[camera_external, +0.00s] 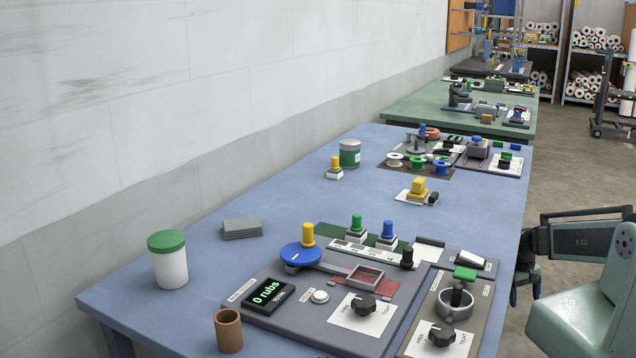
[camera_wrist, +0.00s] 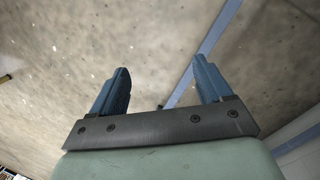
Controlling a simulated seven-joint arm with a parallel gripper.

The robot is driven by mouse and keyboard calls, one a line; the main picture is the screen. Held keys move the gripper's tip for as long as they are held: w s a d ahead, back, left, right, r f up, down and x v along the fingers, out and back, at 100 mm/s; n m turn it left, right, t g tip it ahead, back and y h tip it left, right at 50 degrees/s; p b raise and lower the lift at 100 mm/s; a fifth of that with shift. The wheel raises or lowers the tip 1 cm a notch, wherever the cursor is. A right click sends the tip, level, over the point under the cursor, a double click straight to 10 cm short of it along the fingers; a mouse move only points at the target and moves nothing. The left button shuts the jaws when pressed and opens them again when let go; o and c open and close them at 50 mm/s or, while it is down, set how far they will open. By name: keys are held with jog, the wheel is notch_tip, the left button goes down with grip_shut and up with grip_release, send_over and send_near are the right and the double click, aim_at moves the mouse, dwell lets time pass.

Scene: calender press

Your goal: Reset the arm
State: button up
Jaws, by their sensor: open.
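My gripper (camera_wrist: 160,92) is open and empty in the wrist view, its two blue-grey fingers wide apart. In the external view my arm is at the right edge, beside the blue table (camera_external: 270,215). There my dark gripper hangs just off the table's right edge, its fingers partly hidden by the arm. It touches nothing that I can see.
A grey press panel (camera_external: 210,300) with a blue disc (camera_external: 301,254), knobs and a "0 rubs" display (camera_external: 268,294) sits at the table's front.

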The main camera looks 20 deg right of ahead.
jog(key=s+a+f+g, duration=0.1)
jog(key=s+a+f, duration=0.2)
jog(key=s+a, duration=0.2)
jog(key=s+a+f+n+g+y, duration=0.1)
jog(key=s+a, duration=0.5)
jog(key=s, duration=0.6)
jog(key=s+a+f+n+g, duration=0.1)
jog(key=s+a+f+g, duration=0.1)
jog(key=s+a+f, duration=0.3)
jog(key=s, duration=0.3)
jog(key=shift+s+a+g+y, duration=0.2)
jog(key=shift+a+g+y, duration=0.1)
jog(key=shift+a+g, duration=0.1)
